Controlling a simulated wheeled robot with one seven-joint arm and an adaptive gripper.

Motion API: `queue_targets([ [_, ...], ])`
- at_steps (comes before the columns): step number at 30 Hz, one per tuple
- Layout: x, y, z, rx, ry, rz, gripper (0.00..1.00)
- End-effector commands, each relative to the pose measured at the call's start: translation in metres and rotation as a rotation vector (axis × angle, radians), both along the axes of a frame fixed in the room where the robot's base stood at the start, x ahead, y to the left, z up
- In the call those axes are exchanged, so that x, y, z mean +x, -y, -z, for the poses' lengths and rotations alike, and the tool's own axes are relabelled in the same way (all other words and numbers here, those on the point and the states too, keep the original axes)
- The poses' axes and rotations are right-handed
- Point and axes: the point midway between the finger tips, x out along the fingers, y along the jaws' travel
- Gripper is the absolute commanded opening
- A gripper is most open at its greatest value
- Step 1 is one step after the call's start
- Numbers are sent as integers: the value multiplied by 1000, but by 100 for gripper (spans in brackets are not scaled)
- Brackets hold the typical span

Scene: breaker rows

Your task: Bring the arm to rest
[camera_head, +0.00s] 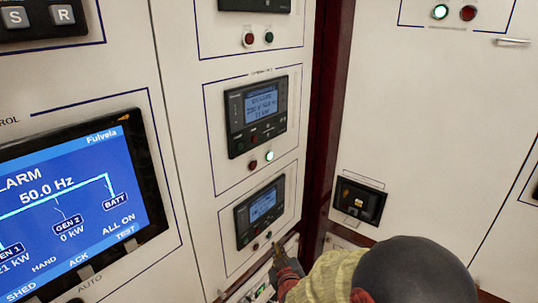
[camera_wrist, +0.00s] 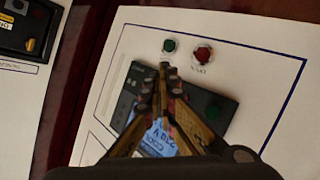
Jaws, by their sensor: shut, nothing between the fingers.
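My gripper (camera_head: 276,250) is at the bottom centre of the head view, in front of the lower end of the middle cabinet panel. In the wrist view my gripper (camera_wrist: 165,70) has its fingertips together and holds nothing. Its tips lie in the picture just below a green button (camera_wrist: 169,46) and a red button (camera_wrist: 202,55). Behind the fingers is a dark controller module with a lit screen (camera_wrist: 160,138), partly hidden by them. I cannot tell whether the tips touch the panel.
In the head view, two controller modules (camera_head: 257,115) (camera_head: 260,212) sit on the middle panel. A large alarm screen (camera_head: 70,205) is at left. A black breaker (camera_head: 359,200) is on the right cabinet. A dark red post (camera_head: 325,110) stands between the cabinets.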

Motion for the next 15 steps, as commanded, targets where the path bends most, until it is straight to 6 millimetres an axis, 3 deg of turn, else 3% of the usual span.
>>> queue_targets([
  [2, -9, -2, 22, 22, -89, 1, 0],
  [6, -56, -2, 81, 54, -362, 6, 0],
  [7, -67, -2, 88, 62, -419, 9, 0],
  [11, -116, 5, 93, 90, -631, 39, 0],
  [15, -169, 26, 73, 113, -816, 100, 0],
])
